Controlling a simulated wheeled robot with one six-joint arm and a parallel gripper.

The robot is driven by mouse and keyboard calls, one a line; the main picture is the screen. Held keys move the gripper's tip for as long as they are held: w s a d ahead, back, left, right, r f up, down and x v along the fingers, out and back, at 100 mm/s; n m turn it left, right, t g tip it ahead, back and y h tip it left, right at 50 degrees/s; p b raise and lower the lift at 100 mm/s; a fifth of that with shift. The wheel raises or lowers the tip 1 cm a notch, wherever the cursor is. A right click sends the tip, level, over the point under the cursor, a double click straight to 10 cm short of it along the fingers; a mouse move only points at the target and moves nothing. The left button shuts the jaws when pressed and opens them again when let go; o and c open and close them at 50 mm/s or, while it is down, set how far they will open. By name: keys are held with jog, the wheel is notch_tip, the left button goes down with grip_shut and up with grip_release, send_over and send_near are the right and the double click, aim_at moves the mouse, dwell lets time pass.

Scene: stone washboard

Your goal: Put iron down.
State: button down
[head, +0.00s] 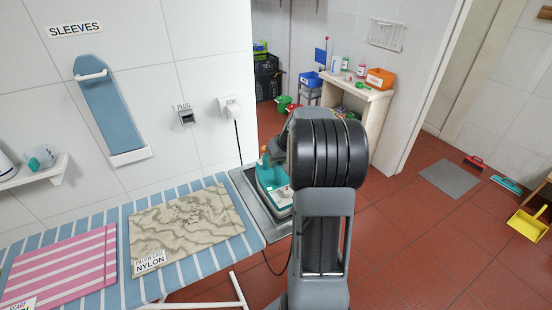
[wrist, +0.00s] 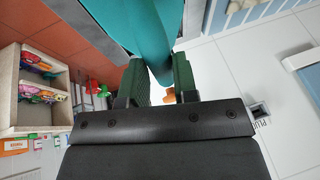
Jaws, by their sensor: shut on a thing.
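The teal iron (head: 268,178) is at the right end of the ironing board, over a grey metal rest (head: 246,189). My arm covers its right part. I cannot tell whether it touches the rest. In the wrist view the teal body of the iron (wrist: 132,25) fills the top middle. My gripper (wrist: 160,78) has its dark green fingers shut on the iron. In the head view the fingers are hidden behind my arm.
The striped ironing board (head: 190,190) holds a marbled nylon cloth (head: 190,222) and a pink striped cloth (head: 65,265). A plug with a cord (head: 230,106) is on the wall behind the rest.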

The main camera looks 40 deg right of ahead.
jog(key=c, duration=0.9)
grip_release()
jog(key=shift+f, duration=0.1)
jog(key=shift+r, duration=0.3)
jog(key=b+v, duration=0.1)
jog(key=v, duration=1)
jog(key=s+a+f+n+g+h, duration=0.1)
jog(key=s+a, duration=0.2)
jog(key=a, duration=0.6)
jog(key=s+a+f, duration=0.1)
jog(key=s+a, duration=0.1)
jog(key=a, duration=0.7)
jog(key=shift+n+h, duration=0.5)
jog(key=s+a+f, duration=0.1)
jog(key=s+a, duration=0.1)
jog(key=s+a+f, duration=0.2)
jog(key=s+a, duration=0.1)
jog(key=s+a+f, duration=0.1)
jog(key=s+a, duration=0.1)
jog(key=s, duration=0.1)
jog(key=shift+s+a+f, duration=0.2)
jog(key=shift+a+f, duration=0.05)
jog(key=shift+f, duration=0.15)
